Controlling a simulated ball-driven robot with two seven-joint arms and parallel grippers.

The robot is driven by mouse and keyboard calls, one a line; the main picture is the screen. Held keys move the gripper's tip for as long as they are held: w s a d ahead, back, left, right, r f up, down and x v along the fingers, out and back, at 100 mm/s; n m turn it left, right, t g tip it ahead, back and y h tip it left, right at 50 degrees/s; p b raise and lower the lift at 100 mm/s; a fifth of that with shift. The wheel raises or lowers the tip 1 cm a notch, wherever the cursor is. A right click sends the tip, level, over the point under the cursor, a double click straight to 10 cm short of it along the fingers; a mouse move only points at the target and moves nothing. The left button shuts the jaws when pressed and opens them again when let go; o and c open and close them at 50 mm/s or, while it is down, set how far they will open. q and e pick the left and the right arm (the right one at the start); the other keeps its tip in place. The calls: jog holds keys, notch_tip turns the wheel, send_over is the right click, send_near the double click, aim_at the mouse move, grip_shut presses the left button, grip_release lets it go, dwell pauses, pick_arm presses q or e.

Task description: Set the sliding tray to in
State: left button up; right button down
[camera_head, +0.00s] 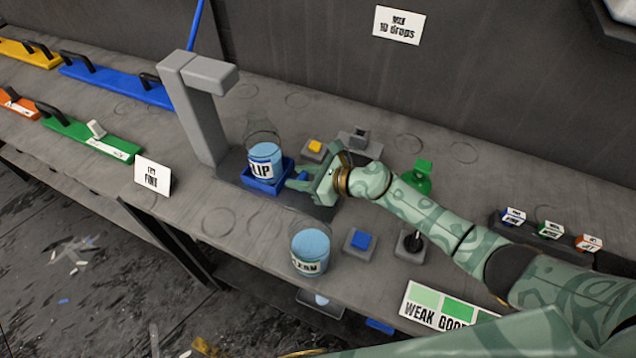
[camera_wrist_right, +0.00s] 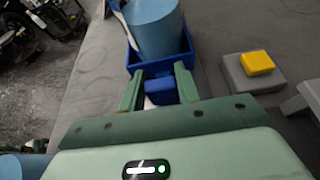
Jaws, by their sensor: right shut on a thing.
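The sliding tray (camera_head: 267,187) is a small blue open box on the dark grey base of a grey dispenser stand (camera_head: 196,115). My right gripper (camera_head: 302,182) reaches in from the right and is shut on the tray's blue handle. In the right wrist view the two green fingers (camera_wrist_right: 160,80) flank the handle (camera_wrist_right: 160,90), with the tray (camera_wrist_right: 188,42) and bottle (camera_wrist_right: 154,30) just beyond. The left gripper is not in view.
A second blue-filled container (camera_head: 310,252) stands near the front edge. Coloured handled tools lie at the left.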

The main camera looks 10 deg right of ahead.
aim_at(281, 167)
jog(key=w+a, duration=0.1)
jog(key=w+a+b, duration=0.1)
jog(key=a, duration=0.1)
jog(key=w+a+b, duration=0.1)
jog(key=a, duration=0.1)
jog(key=shift+w+a+f, duration=0.1)
jog(key=shift+w+a, duration=0.15)
jog(key=shift+w, duration=0.15)
jog(key=shift+a, duration=0.1)
jog(key=shift+r, duration=0.2)
jog(key=c, duration=1.4)
grip_release()
jog(key=shift+c, duration=0.2)
jog(key=o, duration=0.4)
jog(key=shift+w+a, duration=0.1)
jog(key=shift+o, duration=0.2)
jog(key=shift+w+a+f, duration=0.1)
jog(key=p+v, duration=0.3)
jog(key=v, duration=0.5)
jog(key=shift+w, duration=0.1)
jog(key=p+v, duration=0.1)
jog(key=v, duration=0.7)
